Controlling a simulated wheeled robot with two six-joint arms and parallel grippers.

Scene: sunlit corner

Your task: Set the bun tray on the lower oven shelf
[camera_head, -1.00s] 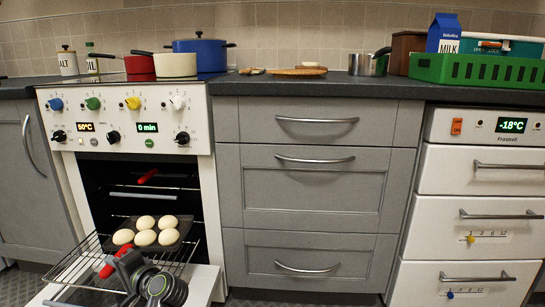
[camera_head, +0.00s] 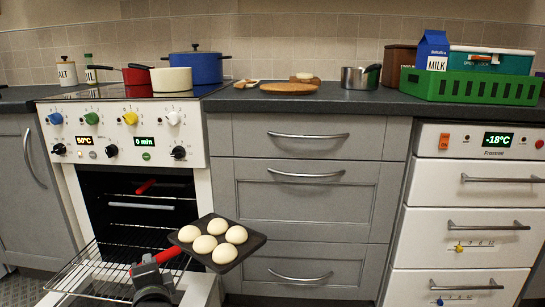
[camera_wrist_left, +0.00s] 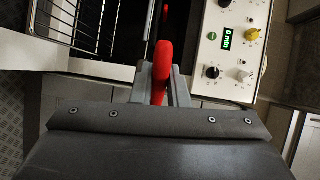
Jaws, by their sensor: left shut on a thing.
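The dark bun tray (camera_head: 252,242) with several pale buns (camera_head: 217,227) is held in the air in front of the cabinet, just right of the oven opening. Its red handle (camera_head: 169,254) points left. My left gripper (camera_head: 160,259) is shut on this handle; the left wrist view shows the red handle (camera_wrist_left: 162,70) between the fingers (camera_wrist_left: 160,85). The oven (camera_head: 128,160) is open. Its lower shelf (camera_head: 88,270) is a wire rack pulled out and bare where visible. The right gripper is not in view.
Inside the oven are an upper rack (camera_head: 145,206) and another red handle (camera_head: 145,187). The open door (camera_head: 195,290) lies below the rack. Grey drawers (camera_head: 305,200) stand behind the tray. Pots, boards and a green crate (camera_head: 480,88) are on the worktop.

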